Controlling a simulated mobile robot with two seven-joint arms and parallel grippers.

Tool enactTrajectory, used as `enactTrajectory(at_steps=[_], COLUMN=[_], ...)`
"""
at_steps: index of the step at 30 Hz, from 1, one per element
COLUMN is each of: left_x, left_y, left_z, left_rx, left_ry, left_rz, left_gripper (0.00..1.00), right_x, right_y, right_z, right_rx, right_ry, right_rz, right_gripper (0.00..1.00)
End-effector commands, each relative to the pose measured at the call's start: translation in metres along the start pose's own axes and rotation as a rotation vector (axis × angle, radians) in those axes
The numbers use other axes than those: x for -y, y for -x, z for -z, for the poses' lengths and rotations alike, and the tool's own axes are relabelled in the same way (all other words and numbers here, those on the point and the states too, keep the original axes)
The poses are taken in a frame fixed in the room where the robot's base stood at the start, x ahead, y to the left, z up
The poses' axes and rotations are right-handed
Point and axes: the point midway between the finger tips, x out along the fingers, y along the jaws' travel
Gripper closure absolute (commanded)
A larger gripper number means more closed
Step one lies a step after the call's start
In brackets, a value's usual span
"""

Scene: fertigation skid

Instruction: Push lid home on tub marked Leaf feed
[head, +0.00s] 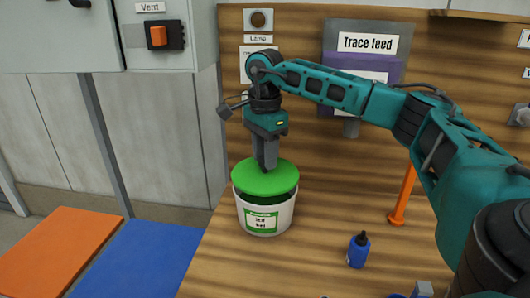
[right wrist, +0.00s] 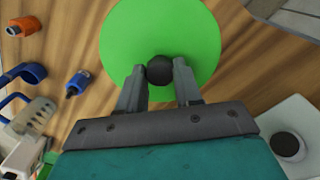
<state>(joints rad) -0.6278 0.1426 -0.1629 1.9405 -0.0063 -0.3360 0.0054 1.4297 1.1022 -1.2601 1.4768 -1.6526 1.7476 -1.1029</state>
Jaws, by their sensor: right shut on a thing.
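A round green lid (head: 265,178) is at the mouth of a white tub (head: 283,217) near the left edge of the wooden bench. The tub has a green and white label (head: 262,221) whose print I cannot read surely. A dark gap shows between lid and rim at the front, so the lid looks slightly raised or tilted. My right gripper (head: 265,165) points down and is shut on the lid's black knob. In the right wrist view both fingertips flank the knob (right wrist: 160,70) over the green disc (right wrist: 200,40). My left gripper is out of view.
A blue bottle (head: 358,250) and an orange post (head: 403,195) stand right of the tub. A Trace feed panel (head: 392,65) is on the back board. A grey cabinet with a Vent switch (head: 158,36) is at left. Orange (head: 60,245) and blue (head: 135,260) mats lie on the floor.

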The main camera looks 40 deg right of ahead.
Motion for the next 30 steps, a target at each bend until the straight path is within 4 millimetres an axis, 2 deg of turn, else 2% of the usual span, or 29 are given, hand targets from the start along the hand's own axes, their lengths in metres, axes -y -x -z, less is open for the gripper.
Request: enactTrajectory(at_steps=[17, 30], left_x=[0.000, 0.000], left_y=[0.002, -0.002], left_z=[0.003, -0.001], left_rx=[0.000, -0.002], left_ry=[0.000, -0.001], left_rz=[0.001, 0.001], left_gripper=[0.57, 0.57], right_x=[0.000, 0.000], right_y=[0.000, -0.012], right_z=[0.000, 0.000], right_rx=[0.000, 0.000], right_ry=[0.000, 0.000], right_rz=[0.000, 0.001], right_gripper=[1.00, 1.00])
